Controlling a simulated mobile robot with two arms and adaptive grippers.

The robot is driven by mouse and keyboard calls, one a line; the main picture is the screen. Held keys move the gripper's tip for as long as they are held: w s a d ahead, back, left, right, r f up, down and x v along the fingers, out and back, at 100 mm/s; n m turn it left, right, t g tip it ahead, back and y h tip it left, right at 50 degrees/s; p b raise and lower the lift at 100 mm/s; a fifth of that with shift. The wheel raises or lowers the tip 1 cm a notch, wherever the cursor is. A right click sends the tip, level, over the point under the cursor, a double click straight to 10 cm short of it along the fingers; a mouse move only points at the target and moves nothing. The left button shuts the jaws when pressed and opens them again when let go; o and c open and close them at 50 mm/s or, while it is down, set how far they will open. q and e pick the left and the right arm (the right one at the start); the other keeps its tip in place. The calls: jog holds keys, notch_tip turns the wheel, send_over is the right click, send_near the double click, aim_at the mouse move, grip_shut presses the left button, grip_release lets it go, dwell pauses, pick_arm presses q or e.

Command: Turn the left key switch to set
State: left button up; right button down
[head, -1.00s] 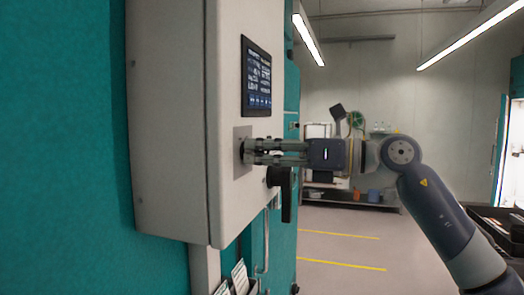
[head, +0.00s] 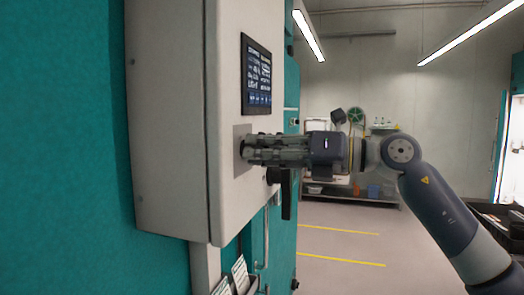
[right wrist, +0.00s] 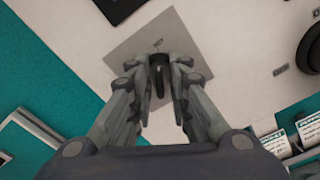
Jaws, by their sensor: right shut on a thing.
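The key switch sits on a square grey plate (head: 238,160) on the front of the pale control box (head: 165,110). The plate also shows in the right wrist view (right wrist: 122,52), slanted in the picture. My right gripper (head: 247,149) reaches in from the right with its fingertips at the plate. In the right wrist view my right gripper (right wrist: 158,82) is shut on the dark key (right wrist: 158,78), with a fingertip on each side of it. The fingers hide the key in the head view. My left gripper is not in view.
A dark screen (head: 257,76) is above the plate. A black handle (head: 287,193) hangs close below my right gripper. Papers in a holder (head: 240,278) are lower down. A shelf (head: 345,195) stands far back, with open floor before it.

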jog(key=c, duration=1.8)
grip_release()
jog(key=v, duration=1.2)
